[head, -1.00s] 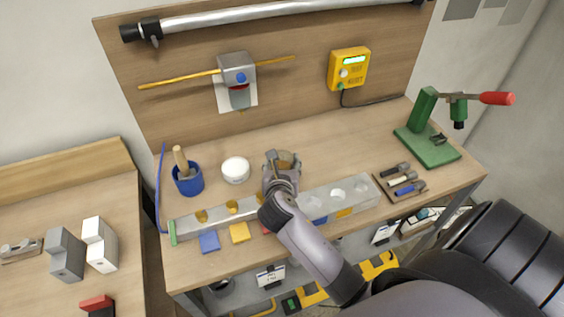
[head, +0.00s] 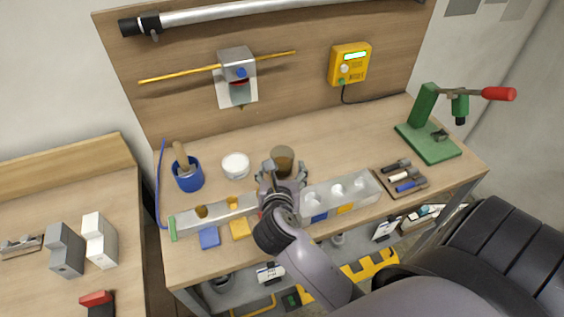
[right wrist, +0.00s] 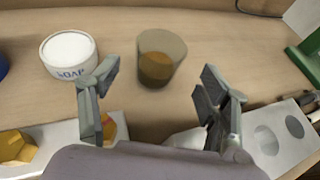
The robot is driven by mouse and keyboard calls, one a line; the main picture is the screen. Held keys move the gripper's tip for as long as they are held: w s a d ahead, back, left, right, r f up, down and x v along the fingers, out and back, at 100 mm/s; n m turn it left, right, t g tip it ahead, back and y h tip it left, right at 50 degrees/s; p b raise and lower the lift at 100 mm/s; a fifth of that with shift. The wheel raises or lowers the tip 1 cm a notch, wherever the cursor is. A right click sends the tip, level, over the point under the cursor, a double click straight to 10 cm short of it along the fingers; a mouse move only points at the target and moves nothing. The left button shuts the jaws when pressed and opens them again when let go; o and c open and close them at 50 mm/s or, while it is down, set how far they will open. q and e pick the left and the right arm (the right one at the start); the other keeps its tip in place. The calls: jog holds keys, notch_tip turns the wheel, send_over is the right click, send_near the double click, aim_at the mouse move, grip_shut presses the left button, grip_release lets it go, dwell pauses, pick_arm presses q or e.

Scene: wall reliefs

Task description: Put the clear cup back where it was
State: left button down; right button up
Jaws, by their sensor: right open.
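The clear cup (head: 282,161) is a smoky see-through cup with brown content, upright on the bench behind the long block with holes. It also shows in the right wrist view (right wrist: 160,58), beyond the fingertips. My right gripper (head: 284,172) is open and empty, on the near side of the cup and apart from it. My left gripper is not in view.
A white soap tub (head: 236,166) and a blue pot (head: 188,177) stand left of the cup. The holed block (head: 352,190) lies along the front, partly hidden by my arm. A green press (head: 432,140) stands at right. Bench behind the cup is clear.

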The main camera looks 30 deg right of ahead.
jog(key=shift+v, duration=2.3)
jog(key=shift+f, duration=0.1)
